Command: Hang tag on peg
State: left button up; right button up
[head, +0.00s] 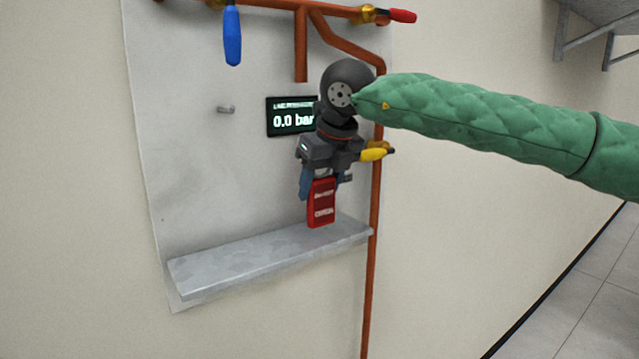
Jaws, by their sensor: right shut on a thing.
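A red tag (321,205) with white lettering hangs upright below my right gripper (320,184), which is shut on its upper part between blue fingers. The tag's lower end is just above or at the right part of the grey shelf (245,265); I cannot tell whether it touches. The tag's top and any hole in it are hidden by the gripper. A short grey peg (226,109) sticks out of the panel to the left, higher than the tag, with nothing on it. A small grey piece (347,178) shows just right of the gripper. My left gripper is not in view.
Copper pipe (369,290) runs down the panel's right side, close to my right gripper. Blue (232,36), red (403,16) and yellow (373,155) valve handles stick out. A display (291,121) reads 0.0 bar, partly covered by my arm.

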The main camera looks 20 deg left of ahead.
jog(key=shift+f+p, duration=0.3)
jog(key=shift+f, duration=0.3)
jog(key=shift+a+f, duration=0.1)
jog(key=shift+f, duration=0.1)
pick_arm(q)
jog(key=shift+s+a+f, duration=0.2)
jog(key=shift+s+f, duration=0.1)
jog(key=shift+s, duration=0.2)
pick_arm(e)
jog(key=shift+w+r, duration=0.1)
jog(key=shift+w, duration=0.05)
pick_arm(q)
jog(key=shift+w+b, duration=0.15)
jog(key=shift+b, duration=0.2)
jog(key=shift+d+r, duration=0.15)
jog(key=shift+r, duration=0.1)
pick_arm(e)
jog(key=shift+f, duration=0.2)
